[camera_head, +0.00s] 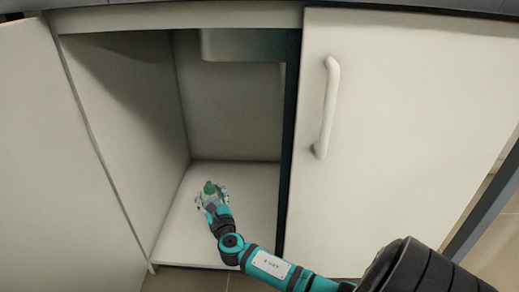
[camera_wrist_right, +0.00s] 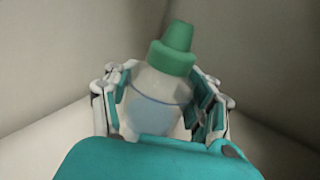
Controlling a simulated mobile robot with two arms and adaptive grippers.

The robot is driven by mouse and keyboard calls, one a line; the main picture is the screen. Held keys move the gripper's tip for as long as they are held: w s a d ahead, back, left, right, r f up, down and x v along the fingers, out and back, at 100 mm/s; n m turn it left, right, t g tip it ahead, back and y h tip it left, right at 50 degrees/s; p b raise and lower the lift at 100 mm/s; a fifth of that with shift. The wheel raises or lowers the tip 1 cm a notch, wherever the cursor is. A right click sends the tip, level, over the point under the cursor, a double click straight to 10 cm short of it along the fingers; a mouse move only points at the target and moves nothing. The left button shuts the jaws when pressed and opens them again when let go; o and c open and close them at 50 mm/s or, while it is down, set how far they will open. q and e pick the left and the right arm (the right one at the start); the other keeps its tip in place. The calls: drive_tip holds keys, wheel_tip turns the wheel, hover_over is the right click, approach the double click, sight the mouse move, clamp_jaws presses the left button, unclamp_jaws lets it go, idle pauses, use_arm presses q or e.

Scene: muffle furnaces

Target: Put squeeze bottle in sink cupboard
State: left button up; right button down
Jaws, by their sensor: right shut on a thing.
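The squeeze bottle (camera_wrist_right: 152,103) has a whitish body, a pale blue label and a green pointed cap. In the head view the bottle (camera_head: 209,188) shows small inside the open sink cupboard (camera_head: 176,232), over its floor panel. My right gripper (camera_head: 211,200) reaches into the cupboard and is shut around the bottle's body. In the right wrist view the fingers of my right gripper (camera_wrist_right: 160,105) lie on both sides of the bottle. The bottle's base is hidden by the gripper, so I cannot tell whether it touches the floor panel. My left gripper is not in view.
The left cupboard door (camera_head: 65,165) stands open. The right door (camera_head: 400,130) with a white handle (camera_head: 328,108) is shut, and my right arm passes in front of it. The sink basin's underside (camera_head: 243,45) hangs at the cupboard's top. The cupboard floor around the bottle is clear.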

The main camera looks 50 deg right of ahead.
wheel_tip(320, 180, down, 10)
drive_tip(key=b, duration=0.8)
drive_tip(key=shift+s+b, duration=0.1)
drive_tip(key=shift+b, duration=0.2)
drive_tip(key=shift+r, duration=0.15)
drive_tip(key=c, duration=0.7)
unclamp_jaws()
drive_tip(key=o, duration=0.3)
